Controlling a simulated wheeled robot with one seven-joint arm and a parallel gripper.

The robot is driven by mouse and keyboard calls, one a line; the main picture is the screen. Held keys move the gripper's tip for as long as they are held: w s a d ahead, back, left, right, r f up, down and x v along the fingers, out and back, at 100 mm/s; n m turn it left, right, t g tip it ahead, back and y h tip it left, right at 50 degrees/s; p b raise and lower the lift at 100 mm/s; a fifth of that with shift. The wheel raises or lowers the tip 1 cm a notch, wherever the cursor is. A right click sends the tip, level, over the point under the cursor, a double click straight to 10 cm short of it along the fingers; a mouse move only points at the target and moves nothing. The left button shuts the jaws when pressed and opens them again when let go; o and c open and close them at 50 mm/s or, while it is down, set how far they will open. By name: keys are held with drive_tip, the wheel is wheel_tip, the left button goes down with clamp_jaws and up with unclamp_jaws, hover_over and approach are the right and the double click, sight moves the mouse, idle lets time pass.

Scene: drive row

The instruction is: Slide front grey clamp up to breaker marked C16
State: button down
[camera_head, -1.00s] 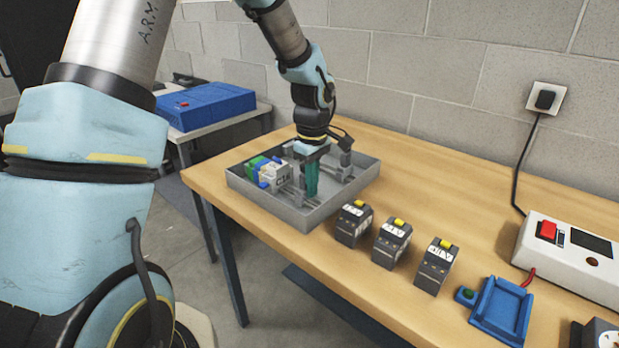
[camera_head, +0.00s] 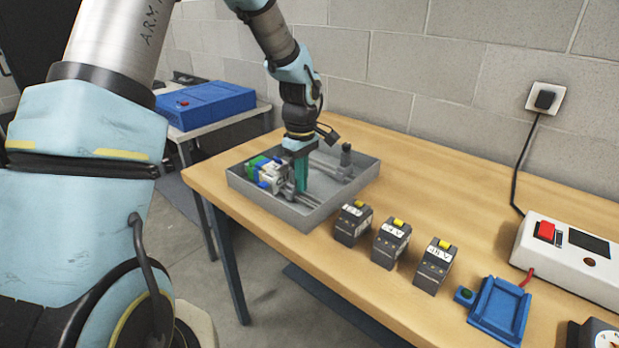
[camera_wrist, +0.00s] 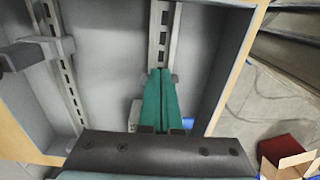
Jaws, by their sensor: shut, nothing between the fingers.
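The grey tray (camera_head: 330,207) on the bench holds two slotted rails. At the left end of the front rail (camera_wrist: 160,30) stands a row of modules, with a white breaker (camera_head: 270,175) at its right; its marking is too small to read now. My gripper (camera_head: 301,187) points down into the tray, its green fingers shut and empty, just right of the breaker. In the wrist view the fingertips (camera_wrist: 161,73) are at the front rail. Grey edges of the front clamp (camera_wrist: 174,78) show beside them; the fingers hide most of it, and I cannot tell its gap to the breaker.
A second grey clamp (camera_wrist: 40,46) sits on the rear rail (camera_wrist: 63,75). Several black breakers with yellow levers, including one near the tray (camera_head: 352,223), stand right of it. A blue holder (camera_head: 500,308) and a white power box (camera_head: 570,258) lie farther right.

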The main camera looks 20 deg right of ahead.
sight(290, 174)
drive_tip(key=shift+w+a+p, duration=0.2)
drive_tip(key=shift+w+a, duration=0.3)
drive_tip(key=shift+w, duration=0.4)
drive_tip(key=shift+w+a+p, duration=0.2)
drive_tip(key=shift+w+a, duration=0.25)
drive_tip(key=shift+w, duration=0.4)
drive_tip(key=shift+s+d, duration=0.25)
drive_tip(key=shift+s, duration=0.25)
wheel_tip(290, 174, up, 10)
drive_tip(key=p, duration=0.7)
